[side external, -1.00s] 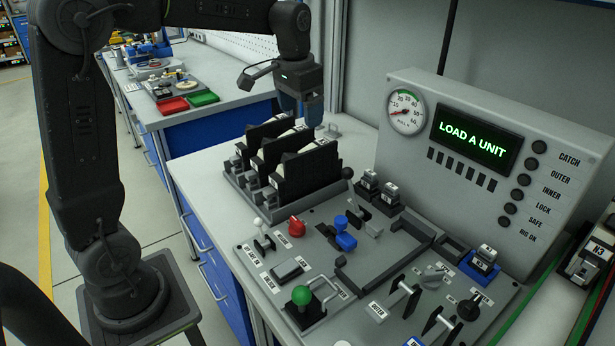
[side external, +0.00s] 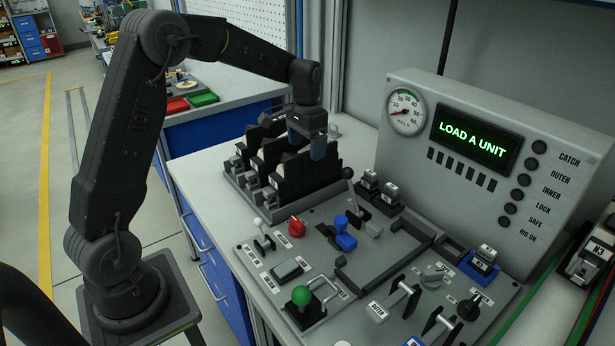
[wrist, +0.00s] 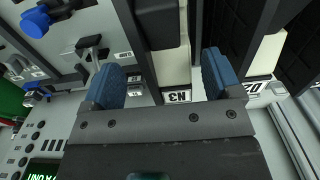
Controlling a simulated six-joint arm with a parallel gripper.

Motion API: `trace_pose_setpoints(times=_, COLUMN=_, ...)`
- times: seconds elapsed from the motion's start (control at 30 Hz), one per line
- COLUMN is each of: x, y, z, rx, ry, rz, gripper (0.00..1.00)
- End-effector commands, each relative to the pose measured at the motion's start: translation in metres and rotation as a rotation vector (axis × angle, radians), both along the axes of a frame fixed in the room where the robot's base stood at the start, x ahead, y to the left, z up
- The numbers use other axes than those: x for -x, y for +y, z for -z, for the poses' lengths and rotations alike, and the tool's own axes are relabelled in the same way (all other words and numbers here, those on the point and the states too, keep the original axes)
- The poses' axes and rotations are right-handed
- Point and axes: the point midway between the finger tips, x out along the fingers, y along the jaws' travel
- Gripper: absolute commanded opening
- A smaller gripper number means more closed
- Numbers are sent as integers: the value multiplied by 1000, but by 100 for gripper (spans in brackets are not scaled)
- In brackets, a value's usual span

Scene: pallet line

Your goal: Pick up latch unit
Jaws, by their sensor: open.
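The rack (side external: 232,176) holds several cream-and-dark units between tall black dividers at the back of the bench. My gripper (side external: 306,146) is over the far right part of this rack, pointing down. In the wrist view my gripper (wrist: 163,76) shows two blue fingers spread apart. A cream latch unit (wrist: 172,66) with a dark upper part and a label reading N3 stands between and beyond the fingers. Both fingers look apart from it, and I see no grip on it. In the side view this unit is mostly hidden by the gripper and dividers.
Black dividers (wrist: 238,30) stand close to the fingers. A test panel with levers, a red knob (side external: 297,227), a blue knob (side external: 344,232) and a green knob (side external: 301,295) lies in front. The grey console (side external: 408,160) reads LOAD A UNIT. A unit (side external: 485,258) sits in a blue holder.

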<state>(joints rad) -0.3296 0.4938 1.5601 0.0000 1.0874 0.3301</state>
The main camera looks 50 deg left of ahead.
Motion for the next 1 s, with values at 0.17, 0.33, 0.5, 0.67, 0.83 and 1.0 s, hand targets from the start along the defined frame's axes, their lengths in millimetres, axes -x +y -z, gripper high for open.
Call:
trace_pose_setpoints(times=0.17, x=-2, y=4, z=22, rx=2, ry=5, rz=-1, gripper=84)
trace_pose_setpoints(times=0.33, x=-3, y=6, z=45, rx=1, ry=2, rz=0, gripper=84)
trace_pose_setpoints(times=0.5, x=-4, y=7, z=52, rx=-1, ry=-3, rz=0, gripper=84)
trace_pose_setpoints(times=0.67, x=-4, y=7, z=52, rx=-1, ry=-3, rz=0, gripper=84)
trace_pose_setpoints(times=0.83, x=-4, y=7, z=51, rx=-1, ry=-3, rz=0, gripper=69)
trace_pose_setpoints(times=1.0, x=-4, y=7, z=51, rx=-1, ry=-3, rz=0, gripper=52)
